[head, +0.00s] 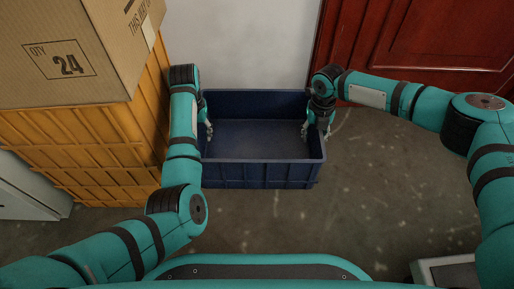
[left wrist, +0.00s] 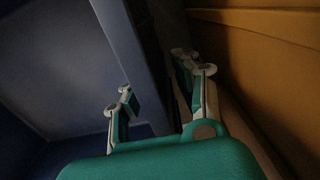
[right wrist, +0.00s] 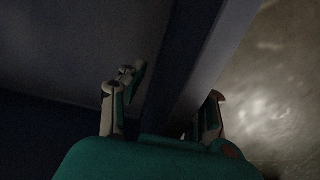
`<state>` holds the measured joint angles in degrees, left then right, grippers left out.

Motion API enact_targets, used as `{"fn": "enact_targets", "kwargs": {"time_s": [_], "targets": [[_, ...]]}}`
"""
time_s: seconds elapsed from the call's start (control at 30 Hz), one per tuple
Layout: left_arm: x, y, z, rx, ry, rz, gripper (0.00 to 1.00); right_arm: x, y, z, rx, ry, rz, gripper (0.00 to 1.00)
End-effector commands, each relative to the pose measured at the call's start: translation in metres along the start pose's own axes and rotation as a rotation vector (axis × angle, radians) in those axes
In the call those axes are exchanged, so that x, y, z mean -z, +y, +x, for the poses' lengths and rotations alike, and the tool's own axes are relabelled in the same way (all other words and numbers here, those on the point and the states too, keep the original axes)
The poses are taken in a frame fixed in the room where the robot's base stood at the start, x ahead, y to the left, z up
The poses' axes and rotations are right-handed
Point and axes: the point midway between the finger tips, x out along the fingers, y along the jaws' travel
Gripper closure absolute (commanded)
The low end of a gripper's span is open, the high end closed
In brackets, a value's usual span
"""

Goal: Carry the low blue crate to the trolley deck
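The low blue crate (head: 262,172) stands on the floor in the middle of the head view, and it looks empty. My left gripper (head: 206,131) is at its left wall. In the left wrist view the fingers (left wrist: 158,88) stand apart, one inside and one outside the crate wall (left wrist: 135,55). My right gripper (head: 315,132) is at the right wall. In the right wrist view its fingers (right wrist: 172,96) also stand apart on either side of the wall (right wrist: 187,65). Gaps show between fingers and wall. I cannot make out the trolley deck for certain.
A yellow-orange crate stack (head: 85,140) with a cardboard box (head: 70,50) on top stands close on the left. A white wall (head: 240,45) and a red door (head: 425,45) are behind. A grey-framed object (head: 447,272) shows at bottom right. Floor (head: 390,170) right of the crate is clear.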

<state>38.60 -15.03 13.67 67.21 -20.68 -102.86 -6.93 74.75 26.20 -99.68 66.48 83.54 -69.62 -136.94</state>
Motion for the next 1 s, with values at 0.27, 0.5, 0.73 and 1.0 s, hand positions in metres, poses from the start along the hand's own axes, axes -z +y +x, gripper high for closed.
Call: {"fn": "enact_targets", "kwargs": {"time_s": [0.27,0.5,0.73,1.0], "targets": [[0.0000,-0.0001,-0.0001,0.000,0.000,0.000,1.00,0.0000,-0.0002,-0.0003,0.000,0.000,0.000,1.00],[0.0000,-0.0001,-0.0002,0.000,0.000,0.000,1.00,-0.0001,-0.0002,-0.0005,0.000,0.000,0.000,1.00],[0.0001,0.0000,-0.0003,0.000,0.000,0.000,1.00,-0.0001,-0.0002,-0.0006,0.000,0.000,0.000,1.00],[0.0011,0.0001,-0.0045,0.000,0.004,0.000,1.00,-0.0012,0.0003,-0.0048,-0.001,-0.003,0.001,1.00]]}}
